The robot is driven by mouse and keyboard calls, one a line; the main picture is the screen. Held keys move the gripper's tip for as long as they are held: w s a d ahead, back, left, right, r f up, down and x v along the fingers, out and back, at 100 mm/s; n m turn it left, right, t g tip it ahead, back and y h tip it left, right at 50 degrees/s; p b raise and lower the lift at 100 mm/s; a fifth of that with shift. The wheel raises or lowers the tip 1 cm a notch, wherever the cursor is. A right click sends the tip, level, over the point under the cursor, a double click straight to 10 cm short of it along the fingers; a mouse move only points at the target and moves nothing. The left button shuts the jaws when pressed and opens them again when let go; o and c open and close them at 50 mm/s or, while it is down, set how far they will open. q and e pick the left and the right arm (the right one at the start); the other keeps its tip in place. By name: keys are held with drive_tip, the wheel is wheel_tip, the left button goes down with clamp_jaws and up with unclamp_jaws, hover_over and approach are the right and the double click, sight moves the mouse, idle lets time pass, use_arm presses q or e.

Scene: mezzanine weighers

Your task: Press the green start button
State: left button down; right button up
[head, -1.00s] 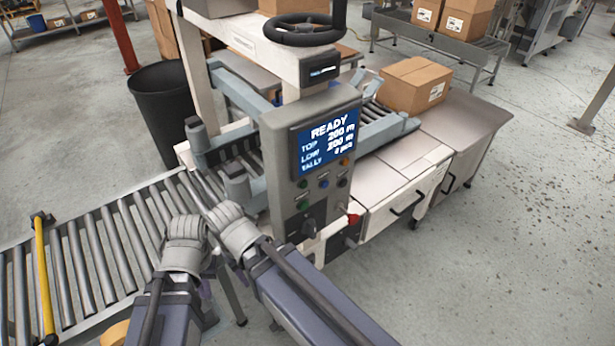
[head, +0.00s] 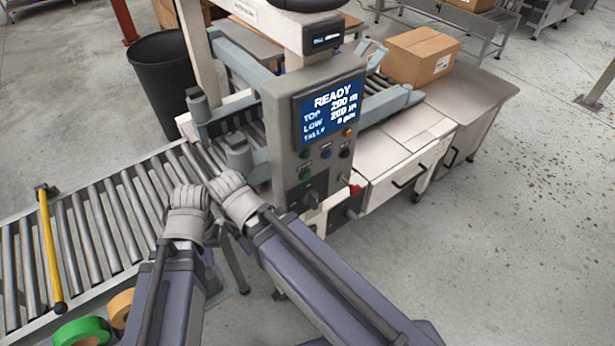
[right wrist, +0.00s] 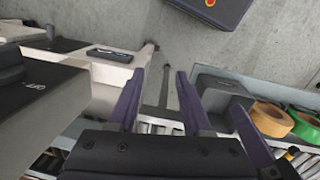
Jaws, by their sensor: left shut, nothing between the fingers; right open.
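The green start button (head: 305,174) is at the lower left of the button group on the grey console (head: 284,150), under a blue screen reading READY. Blue, orange and dark buttons sit above and beside it, and a dark knob below. Nothing covers it. My left gripper (head: 208,256) is mostly hidden by my arms in the head view; only a purple part shows between them. It is shut and empty, below and left of the console, apart from the button. My right gripper (right wrist: 160,73) shows in the right wrist view with two purple fingers apart, nothing between them.
A roller conveyor (head: 95,235) with a yellow bar (head: 50,250) runs at left. Green tape (head: 82,332) and orange tape (head: 122,306) lie at lower left. A carton (head: 418,55) stands behind; the floor at right is clear.

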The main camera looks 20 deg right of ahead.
clamp_jaws()
idle(1.5)
